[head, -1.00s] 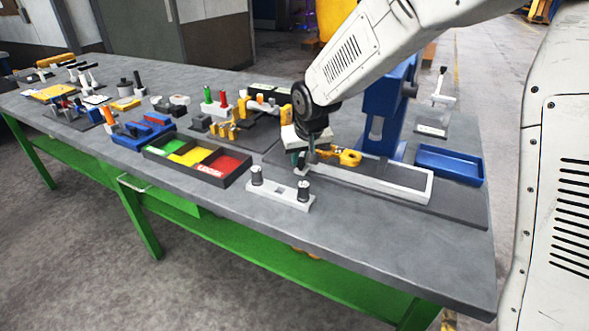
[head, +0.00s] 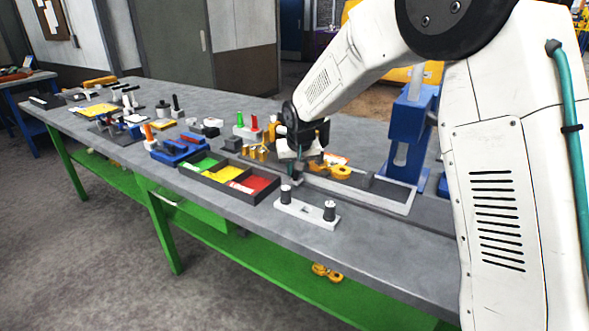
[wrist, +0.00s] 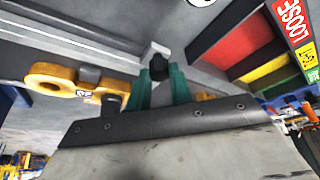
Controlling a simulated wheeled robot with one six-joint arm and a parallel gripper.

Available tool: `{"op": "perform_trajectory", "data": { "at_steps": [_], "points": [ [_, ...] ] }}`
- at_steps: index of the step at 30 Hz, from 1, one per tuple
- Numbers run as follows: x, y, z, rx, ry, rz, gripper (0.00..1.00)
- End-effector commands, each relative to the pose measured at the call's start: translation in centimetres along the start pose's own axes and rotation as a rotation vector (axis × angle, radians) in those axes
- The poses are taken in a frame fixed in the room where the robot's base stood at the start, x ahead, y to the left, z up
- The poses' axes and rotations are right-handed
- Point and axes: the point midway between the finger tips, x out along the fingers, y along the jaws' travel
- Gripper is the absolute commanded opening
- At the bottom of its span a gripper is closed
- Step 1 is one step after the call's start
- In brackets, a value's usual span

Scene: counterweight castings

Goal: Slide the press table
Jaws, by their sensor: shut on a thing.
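The blue press (head: 408,125) stands at the back right of the bench, partly behind my arm. At its foot is a low pale-edged frame (head: 405,207), the press table's slide. A yellow casting (head: 330,170) lies over its left part, and it also shows in the wrist view (wrist: 50,78). My gripper (head: 298,176) is low at the left end of the slide. In the wrist view its teal fingers (wrist: 158,84) are shut on a black knob (wrist: 158,66) beside a small pale block. How the knob joins the table is hidden.
A black tray (head: 258,198) with green, yellow and red compartments lies close left of my gripper. A pale block with two black posts (head: 307,212) stands in front. Small yellow parts (head: 255,152) and green-topped pieces stand behind the tray.

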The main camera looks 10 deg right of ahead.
Motion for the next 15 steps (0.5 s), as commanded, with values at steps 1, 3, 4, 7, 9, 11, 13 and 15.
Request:
{"op": "perform_trajectory", "data": {
  "at_steps": [1, 3, 4, 7, 9, 11, 13, 15],
  "points": [
    [-0.12, -0.27, -0.42, -0.002, 0.013, -0.004, 0.00],
    [-0.13, -0.33, -0.45, -0.002, 0.014, -0.005, 0.00],
    [-0.14, -0.36, -0.47, -0.002, 0.014, -0.005, 0.29],
    [-0.12, -0.31, -0.40, -0.002, 0.012, -0.005, 0.43],
    [-0.11, -0.23, -0.35, -0.001, 0.011, -0.004, 0.43],
    [-0.09, -0.19, -0.32, -0.001, 0.010, -0.003, 0.43],
    [-0.10, -0.17, -0.29, -0.001, 0.009, -0.003, 0.43],
    [-0.32, -0.18, -0.28, -0.001, 0.009, -0.003, 0.43]
  ]
}}
